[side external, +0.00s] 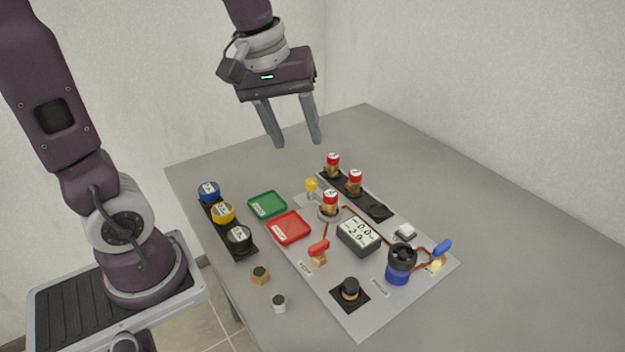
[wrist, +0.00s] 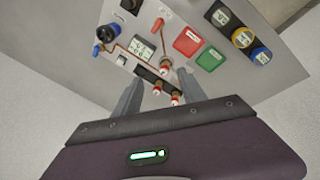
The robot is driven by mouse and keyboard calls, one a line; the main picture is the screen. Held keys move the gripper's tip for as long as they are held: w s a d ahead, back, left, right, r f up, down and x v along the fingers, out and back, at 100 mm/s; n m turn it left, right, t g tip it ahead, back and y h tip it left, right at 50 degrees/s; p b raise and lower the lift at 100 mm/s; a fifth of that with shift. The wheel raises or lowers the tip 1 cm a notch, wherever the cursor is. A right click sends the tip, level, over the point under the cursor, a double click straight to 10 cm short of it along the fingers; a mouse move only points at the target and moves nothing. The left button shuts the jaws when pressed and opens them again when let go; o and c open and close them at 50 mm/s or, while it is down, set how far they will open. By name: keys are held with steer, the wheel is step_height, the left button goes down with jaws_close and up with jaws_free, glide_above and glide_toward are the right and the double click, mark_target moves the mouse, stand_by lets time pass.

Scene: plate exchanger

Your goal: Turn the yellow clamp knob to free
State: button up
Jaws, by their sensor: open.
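The small yellow clamp knob (side external: 311,184) stands upright on a pale post on the grey panel (side external: 370,315). It is just behind and left of a red-capped cartridge (side external: 330,203) that stands on a round seat. I cannot make out the yellow knob clearly in the wrist view. My gripper (side external: 298,144) hangs above the back of the table, fingers pointing down, open and empty. It is well above and apart from the knob. In the wrist view the two spread fingers (wrist: 158,95) flank the red-capped cartridges.
A black rack (side external: 378,211) with two red-capped cartridges is right of the knob. A display box (side external: 360,236), red handle (side external: 318,247) and blue pump (side external: 398,275) stand nearer the front. The table's right side is clear.

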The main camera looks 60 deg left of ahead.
steer(key=w+a+f+n+g, duration=0.1)
steer(key=w+a+f+n, duration=0.3)
steer(key=w, duration=0.1)
steer(key=n+g, duration=0.2)
steer(key=n, duration=0.4)
glide_above(311, 181)
step_height(311, 181, down, 10)
steer(key=shift+s+f, duration=0.1)
steer(key=shift+f, duration=0.15)
step_height(311, 181, down, 6)
steer(key=shift+r, duration=0.1)
steer(key=shift+f+y, duration=0.3)
steer(key=shift+f, duration=0.3)
jaws_close()
